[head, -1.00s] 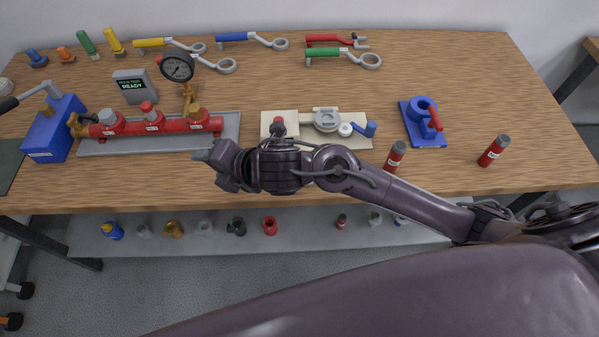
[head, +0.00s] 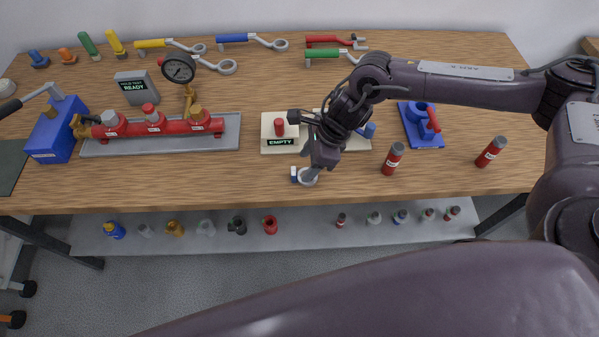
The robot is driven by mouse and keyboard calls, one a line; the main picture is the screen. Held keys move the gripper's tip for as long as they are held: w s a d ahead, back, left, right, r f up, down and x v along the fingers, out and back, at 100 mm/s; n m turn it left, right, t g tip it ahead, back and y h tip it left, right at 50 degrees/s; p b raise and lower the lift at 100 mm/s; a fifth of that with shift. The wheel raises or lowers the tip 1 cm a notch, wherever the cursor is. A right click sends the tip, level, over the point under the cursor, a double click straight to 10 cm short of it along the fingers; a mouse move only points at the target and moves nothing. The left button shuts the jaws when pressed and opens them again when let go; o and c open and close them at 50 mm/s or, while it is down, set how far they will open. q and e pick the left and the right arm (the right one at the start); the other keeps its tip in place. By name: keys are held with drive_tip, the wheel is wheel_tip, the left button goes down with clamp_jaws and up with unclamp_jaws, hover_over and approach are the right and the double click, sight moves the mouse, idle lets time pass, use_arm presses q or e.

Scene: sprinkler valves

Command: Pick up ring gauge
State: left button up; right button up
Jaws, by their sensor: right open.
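A small pale ring with a blue end piece, which looks like the ring gauge (head: 307,177), lies on the table near its front edge. The blue piece is on its left side. My right gripper (head: 317,163) reaches down from the right, with its open fingers just above and behind the ring. The fingers partly cover the ring's upper side, and I cannot tell whether they touch it. I see nothing held in them. My left gripper is out of view.
Behind the gripper is a cream fixture (head: 266,133) with an "EMPTY" display, partly hidden by my right arm. Red cylinders (head: 393,160) and a blue stand (head: 426,142) are to the right. A red manifold (head: 176,128) sits on a grey tray (head: 232,142) left. Front-left table is clear.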

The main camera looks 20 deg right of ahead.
sight(299, 176)
drive_tip(key=p+x, duration=0.2)
drive_tip(key=x, duration=0.2)
drive_tip(key=shift+w+a+f, duration=0.15)
drive_tip(key=shift+a+f, duration=0.05)
drive_tip(key=shift+a, duration=0.05)
drive_tip(key=shift+a+f, duration=0.1)
drive_tip(key=shift+f, duration=0.15)
drive_tip(key=shift+c, duration=0.4)
drive_tip(key=c, duration=1)
